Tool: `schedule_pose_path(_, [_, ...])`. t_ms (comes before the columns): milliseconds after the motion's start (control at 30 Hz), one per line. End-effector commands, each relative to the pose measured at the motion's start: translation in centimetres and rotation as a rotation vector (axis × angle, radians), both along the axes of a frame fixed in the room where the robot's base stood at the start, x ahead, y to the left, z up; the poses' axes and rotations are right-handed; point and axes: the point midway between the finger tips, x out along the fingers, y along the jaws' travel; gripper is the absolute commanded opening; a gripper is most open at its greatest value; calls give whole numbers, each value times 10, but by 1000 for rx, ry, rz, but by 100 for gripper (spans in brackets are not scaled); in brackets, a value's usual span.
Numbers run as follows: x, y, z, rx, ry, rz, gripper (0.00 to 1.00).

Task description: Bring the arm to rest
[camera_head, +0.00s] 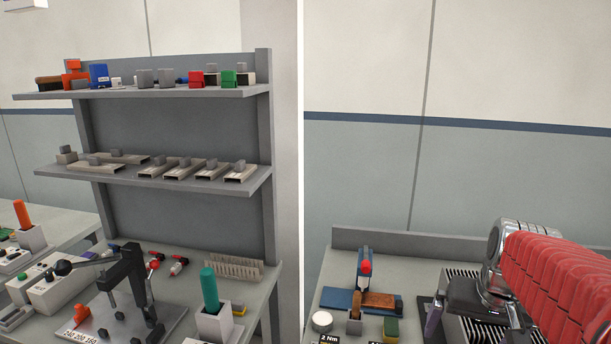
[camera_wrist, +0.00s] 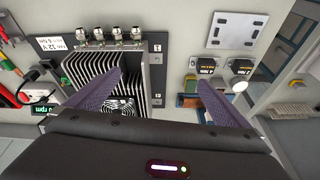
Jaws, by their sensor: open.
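My gripper (camera_wrist: 160,77) shows in the wrist view with its two purple-grey fingers spread wide. Nothing is held between them. The left finger overlaps the finned metal unit (camera_wrist: 130,68), and the right finger is near the small blue and green items. How high the fingers are above the bench cannot be told. The finned unit (camera_head: 472,325) shows partly beneath the arm.
A blue fixture with a red knob (camera_head: 365,268) and a green-yellow block (camera_head: 391,328) stand left of the arm. A black clamp stand (camera_head: 134,275) and a teal-handled tool (camera_head: 209,290) are on the left bench. Shelves (camera_head: 150,93) hold several small parts. The upper wall area is clear.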

Motion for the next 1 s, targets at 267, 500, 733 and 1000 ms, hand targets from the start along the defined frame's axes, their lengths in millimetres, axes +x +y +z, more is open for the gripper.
schedule_pose_path(267, [-37,72,-9,-23,-25,98,100])
schedule_pose_path(500, [-69,122,-16,-46,-63,213,100])
schedule_pose_path(733, [-92,164,-13,-66,-127,350,100])
schedule_pose_path(1000, [-94,185,0,-70,-174,421,100])
